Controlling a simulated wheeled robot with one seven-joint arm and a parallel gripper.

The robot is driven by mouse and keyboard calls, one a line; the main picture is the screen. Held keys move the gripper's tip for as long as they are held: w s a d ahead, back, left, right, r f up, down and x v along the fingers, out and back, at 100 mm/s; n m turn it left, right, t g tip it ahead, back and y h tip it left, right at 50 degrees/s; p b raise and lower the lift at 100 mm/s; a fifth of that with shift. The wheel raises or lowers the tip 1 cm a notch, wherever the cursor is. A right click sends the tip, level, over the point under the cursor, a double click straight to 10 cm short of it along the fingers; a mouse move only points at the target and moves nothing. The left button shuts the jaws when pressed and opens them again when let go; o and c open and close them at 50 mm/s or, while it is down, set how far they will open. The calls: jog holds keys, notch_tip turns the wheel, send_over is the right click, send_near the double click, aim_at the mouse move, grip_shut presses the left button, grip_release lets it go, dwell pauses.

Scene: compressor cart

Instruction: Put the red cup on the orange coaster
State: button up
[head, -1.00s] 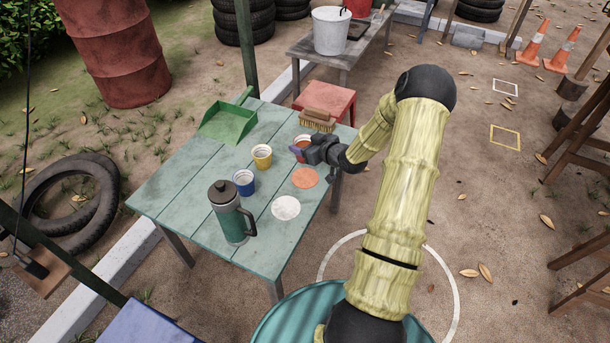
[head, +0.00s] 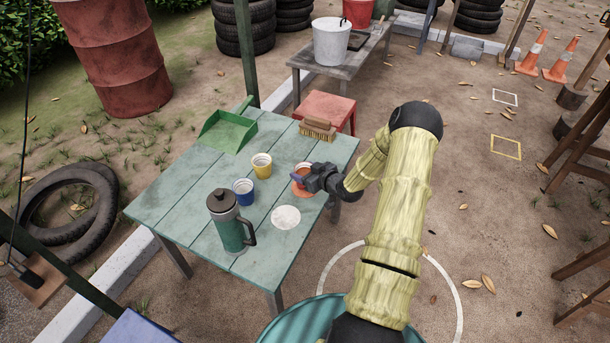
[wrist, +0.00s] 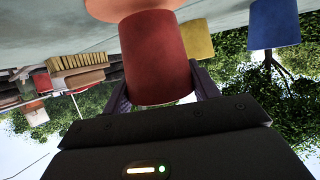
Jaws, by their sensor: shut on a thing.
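The red cup (head: 302,170) is upright in my gripper (head: 299,180) at the table's right side. The wrist view, which is upside down, shows the red cup (wrist: 155,58) between the two fingers of my gripper (wrist: 158,90). The orange coaster (head: 303,193) lies flat on the table under the cup, partly hidden by it and my gripper. In the wrist view the orange coaster (wrist: 112,8) shows at the cup's base. I cannot tell whether the cup touches it or hangs just above.
The blue cup (head: 243,190), yellow cup (head: 262,165), white coaster (head: 286,217) and green flask (head: 229,225) stand left of my gripper on the green table (head: 180,190). A brush (head: 318,130) and green dustpan (head: 227,131) lie at its far edge.

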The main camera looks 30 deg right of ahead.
jog(key=shift+f, duration=0.75)
jog(key=shift+f, duration=0.15)
jog(key=o, duration=1.1)
jog(key=shift+c, duration=0.2)
jog(key=shift+s+r, duration=0.15)
jog(key=shift+r, duration=0.1)
jog(key=p+v, duration=0.1)
jog(key=v, duration=1)
jog(key=shift+s+d, duration=0.15)
jog(key=shift+s, duration=0.15)
